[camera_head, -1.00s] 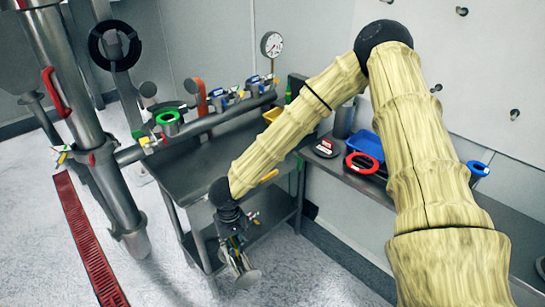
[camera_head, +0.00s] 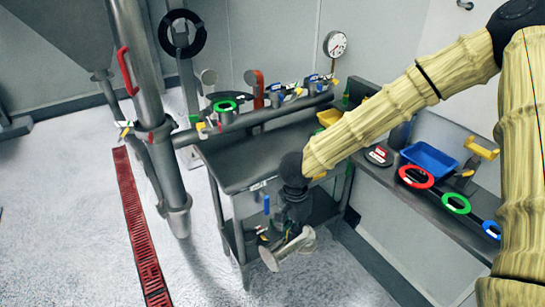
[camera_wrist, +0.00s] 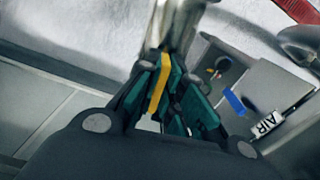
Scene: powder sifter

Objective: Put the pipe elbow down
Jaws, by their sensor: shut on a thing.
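The pipe elbow (camera_head: 288,249) is a bent grey metal tube with a flange at each end. My gripper (camera_head: 277,230) is shut on it and points down. The elbow hangs in front of the steel cart (camera_head: 228,181), below the level of its top and clear of the floor. In the wrist view my dark green fingers (camera_wrist: 168,92) close around the elbow (camera_wrist: 182,28), which reaches up out of the frame. A yellow stripe lies between the fingers. Where exactly the fingers touch the elbow is hard to see.
A side bench holds a blue tray (camera_head: 430,159) and red (camera_head: 416,177), green (camera_head: 456,203) and blue (camera_head: 492,230) rings.

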